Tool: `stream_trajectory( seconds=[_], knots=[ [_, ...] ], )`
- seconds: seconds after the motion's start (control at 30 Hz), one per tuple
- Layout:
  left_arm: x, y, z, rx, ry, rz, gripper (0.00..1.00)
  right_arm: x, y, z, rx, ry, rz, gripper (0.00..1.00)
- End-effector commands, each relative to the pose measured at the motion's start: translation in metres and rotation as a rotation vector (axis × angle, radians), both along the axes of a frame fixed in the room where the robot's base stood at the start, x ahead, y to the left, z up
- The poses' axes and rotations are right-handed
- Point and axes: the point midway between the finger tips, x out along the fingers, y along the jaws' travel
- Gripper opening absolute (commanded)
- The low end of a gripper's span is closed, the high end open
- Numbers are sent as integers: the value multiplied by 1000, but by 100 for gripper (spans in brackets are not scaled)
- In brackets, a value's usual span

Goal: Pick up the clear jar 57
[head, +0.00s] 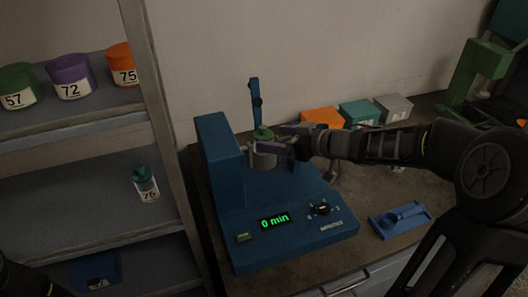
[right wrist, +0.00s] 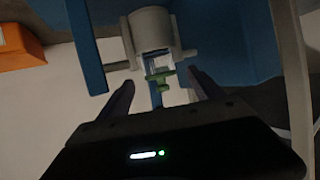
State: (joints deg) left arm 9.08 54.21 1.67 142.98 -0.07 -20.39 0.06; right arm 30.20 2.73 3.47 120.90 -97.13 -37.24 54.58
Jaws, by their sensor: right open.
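A small jar with a green lid (head: 263,133) sits upright in the grey holder of the blue shaker (head: 288,225); I cannot read a number on it. My right gripper (head: 270,138) is open at this jar, its fingers near the lid. In the right wrist view, a narrow green part (right wrist: 160,78) shows beyond and between the open fingers (right wrist: 163,92), below a grey cylinder (right wrist: 151,30). Contact cannot be told. Another clear jar with a green lid (head: 146,184) stands on the middle shelf; its label seems to read 75 or 76.
On the upper shelf stand a green tub marked 57 (head: 17,84), a purple tub 72 (head: 70,75) and an orange tub 75 (head: 121,63). Orange (head: 321,117), teal and grey boxes stand behind the shaker. A blue tray (head: 400,219) lies at its right. A blue post (head: 255,103) rises behind the jar.

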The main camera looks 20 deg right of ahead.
Motion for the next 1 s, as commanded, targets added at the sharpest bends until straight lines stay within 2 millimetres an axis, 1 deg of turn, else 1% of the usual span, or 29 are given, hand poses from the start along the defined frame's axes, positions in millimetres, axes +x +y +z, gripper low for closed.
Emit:
stream_trajectory(
  seconds=[0.03,0.1,0.2,0.8,0.87,1.0],
  knots=[
    [0,0,-3,0,0,0,20,7,3,-5,2,1,1,75],
    [0,0,-4,0,0,0,20,15,7,-8,1,0,2,75],
    [0,0,-5,0,0,0,20,21,10,-10,0,0,1,75],
    [0,0,-4,0,0,0,20,22,10,-10,0,0,0,75],
    [0,0,-4,0,0,0,20,22,10,-10,0,0,-1,71],
    [0,0,-4,0,0,0,20,22,10,-10,0,0,0,60]
  ],
)
